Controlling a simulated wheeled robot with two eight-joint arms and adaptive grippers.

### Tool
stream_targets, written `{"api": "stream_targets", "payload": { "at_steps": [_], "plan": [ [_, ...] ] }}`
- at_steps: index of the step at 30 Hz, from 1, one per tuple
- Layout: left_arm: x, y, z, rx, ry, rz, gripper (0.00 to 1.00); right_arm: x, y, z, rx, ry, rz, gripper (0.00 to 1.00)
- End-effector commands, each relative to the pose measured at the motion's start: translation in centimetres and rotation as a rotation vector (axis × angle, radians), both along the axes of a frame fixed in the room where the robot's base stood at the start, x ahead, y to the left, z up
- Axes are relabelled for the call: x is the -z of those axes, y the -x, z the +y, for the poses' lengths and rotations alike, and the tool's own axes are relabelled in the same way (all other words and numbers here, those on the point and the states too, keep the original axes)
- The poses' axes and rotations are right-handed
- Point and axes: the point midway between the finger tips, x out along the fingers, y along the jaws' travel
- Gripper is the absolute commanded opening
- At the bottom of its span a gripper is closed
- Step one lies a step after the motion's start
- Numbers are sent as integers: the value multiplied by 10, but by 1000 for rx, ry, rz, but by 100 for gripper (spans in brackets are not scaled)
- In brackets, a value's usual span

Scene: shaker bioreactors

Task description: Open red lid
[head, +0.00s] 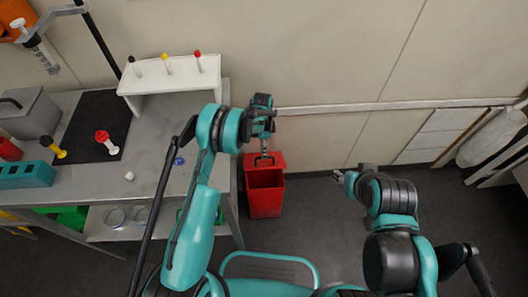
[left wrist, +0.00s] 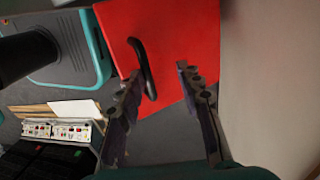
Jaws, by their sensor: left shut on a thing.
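A red bin (head: 265,203) stands on the floor beside the bench, against the wall. Its red lid (head: 277,159) is at the wall side and looks tilted up, with the darker mouth of the bin showing in front of it. My left gripper (head: 264,146) is over the lid, shut on its black handle. In the left wrist view the red lid (left wrist: 178,30) and the black handle (left wrist: 146,70) show close to the fingers (left wrist: 162,90); the exact contact is hard to see. My right gripper (head: 342,178) hangs over the floor, right of the bin, too small to read.
The bench (head: 150,185) at left holds a white rack (head: 170,85) with several coloured-top pieces, a black mat (head: 92,125), a grey box (head: 27,112) and a teal rack (head: 25,174). The floor right of the bin is clear. The wall is close behind the bin.

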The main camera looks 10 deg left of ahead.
Motion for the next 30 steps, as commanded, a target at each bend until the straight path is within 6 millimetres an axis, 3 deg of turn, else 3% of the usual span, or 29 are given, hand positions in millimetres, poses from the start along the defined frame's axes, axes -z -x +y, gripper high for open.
{"api": "stream_targets", "payload": {
  "at_steps": [13, 18, 27, 30],
  "plan": [
    [-90, -15, 3, 0, 0, 2, 31, 0, 0, 0, 0, 0, 0, 40],
    [-106, -18, 3, 1, 2, 2, 31, 0, 0, 0, 0, 0, 0, 40],
    [-108, -19, 3, 1, 2, 3, 31, 0, 0, 0, 0, 0, 0, 40],
    [-107, -19, 1, 9, 0, -3, 4, 0, 0, 0, 0, 0, 0, 40]
  ]
}}
